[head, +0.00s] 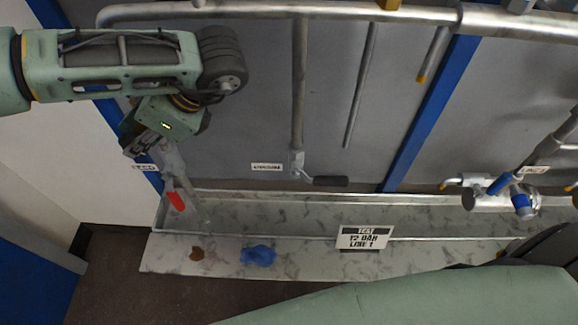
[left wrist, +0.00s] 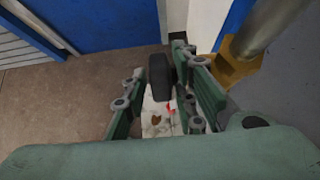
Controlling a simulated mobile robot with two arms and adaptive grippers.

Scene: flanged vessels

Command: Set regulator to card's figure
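The card (head: 364,238) stands on the marbled ledge and appears to read "TEST 12 BAR LINE 1". My left gripper (head: 140,143) is at the left pipe drop, just above a grey fitting (head: 171,160) with a red lever (head: 175,201). In the left wrist view my left gripper (left wrist: 165,118) has its green fingers apart. A dark rounded piece (left wrist: 160,76) shows between them, with a gap on its left side; I cannot tell whether it touches the right finger. I cannot make out a regulator's gauge or reading. My right gripper is not in view.
The ledge (head: 300,264) carries a blue patch (head: 258,255) and a brown patch (head: 197,254). A valve with blue parts (head: 514,190) is at the right. Pipes run along the wall. My right arm covers the lower right.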

